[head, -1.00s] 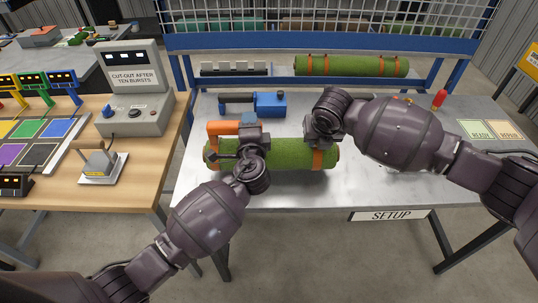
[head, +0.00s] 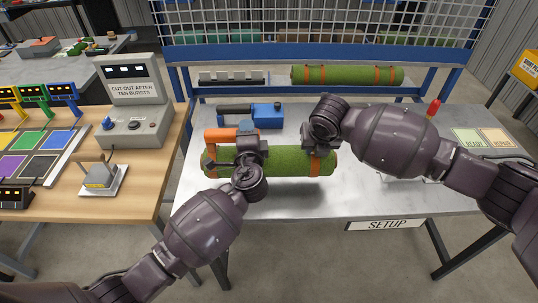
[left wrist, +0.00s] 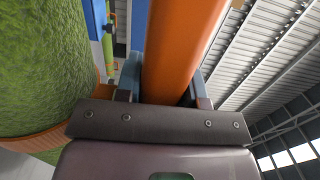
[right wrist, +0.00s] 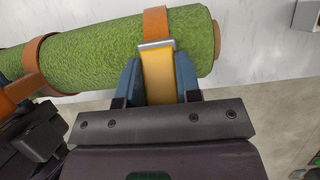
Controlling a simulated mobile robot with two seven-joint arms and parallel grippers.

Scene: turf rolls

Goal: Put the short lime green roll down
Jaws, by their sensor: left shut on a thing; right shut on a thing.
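A green turf roll (head: 280,162) with orange straps lies crosswise at the front part of the metal table (head: 380,199). My left gripper (head: 248,148) is at its left part, shut on an orange bar (head: 222,134) that also fills its jaws in the left wrist view (left wrist: 180,50), beside the roll. My right gripper (head: 314,138) is at its right part, shut on a yellow-orange strap tab (right wrist: 158,78) at the roll's right strap. I cannot tell whether the roll touches the table or hangs just above it.
A blue tool (head: 262,115) lies just behind the roll. Another green roll (head: 347,75) rests on the back shelf. A red-topped post (head: 433,108) and READY and REPAIR pads stand right. A wooden bench (head: 135,195) with a control box (head: 137,110) is left.

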